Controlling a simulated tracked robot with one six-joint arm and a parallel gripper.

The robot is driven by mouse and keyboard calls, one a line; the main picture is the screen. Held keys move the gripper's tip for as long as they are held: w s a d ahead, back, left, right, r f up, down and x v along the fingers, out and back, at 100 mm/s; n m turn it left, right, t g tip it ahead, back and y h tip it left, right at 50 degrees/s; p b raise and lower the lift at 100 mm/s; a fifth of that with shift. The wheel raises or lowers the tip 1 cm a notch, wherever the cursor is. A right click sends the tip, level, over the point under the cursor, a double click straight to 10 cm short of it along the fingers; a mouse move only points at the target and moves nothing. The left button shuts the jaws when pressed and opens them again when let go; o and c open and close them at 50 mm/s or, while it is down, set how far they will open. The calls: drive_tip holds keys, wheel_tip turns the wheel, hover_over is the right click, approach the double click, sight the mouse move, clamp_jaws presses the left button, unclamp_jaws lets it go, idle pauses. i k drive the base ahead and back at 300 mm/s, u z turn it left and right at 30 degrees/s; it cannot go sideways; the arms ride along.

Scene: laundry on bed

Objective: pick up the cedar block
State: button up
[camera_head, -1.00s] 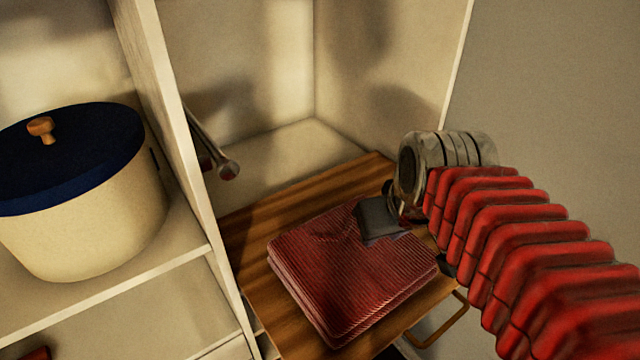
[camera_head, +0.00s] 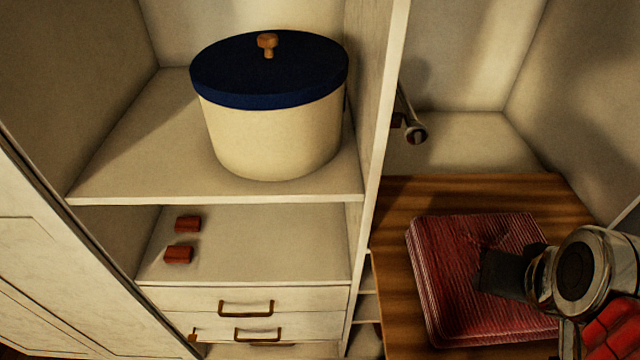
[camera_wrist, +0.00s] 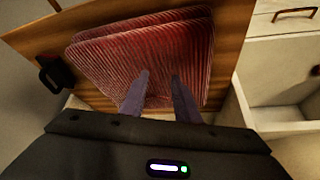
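Two small reddish-brown blocks lie on the lower shelf at the left in the head view, a rear one (camera_head: 188,224) and a front one (camera_head: 178,254). I take them for cedar blocks; which one is meant I cannot tell. My gripper (camera_head: 490,270) is far to their right, over a folded red ribbed cloth (camera_head: 450,290). In the wrist view my gripper (camera_wrist: 158,88) has its two fingers apart with only the cloth (camera_wrist: 110,55) visible beyond and between them. Whether the fingertips touch the cloth is unclear. No block shows in the wrist view.
The cloth lies on a wooden board (camera_head: 400,235). An upright panel (camera_head: 378,130) divides it from the blocks' shelf (camera_head: 270,245). Above that, a cream bin (camera_head: 270,135) with a navy lid stands on the upper shelf (camera_head: 130,160). Drawers (camera_head: 300,303) are below.

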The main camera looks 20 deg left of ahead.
sight(174, 254)
drive_tip(key=u, duration=2.15)
drive_tip(key=k, duration=0.15)
drive_tip(key=u, duration=0.05)
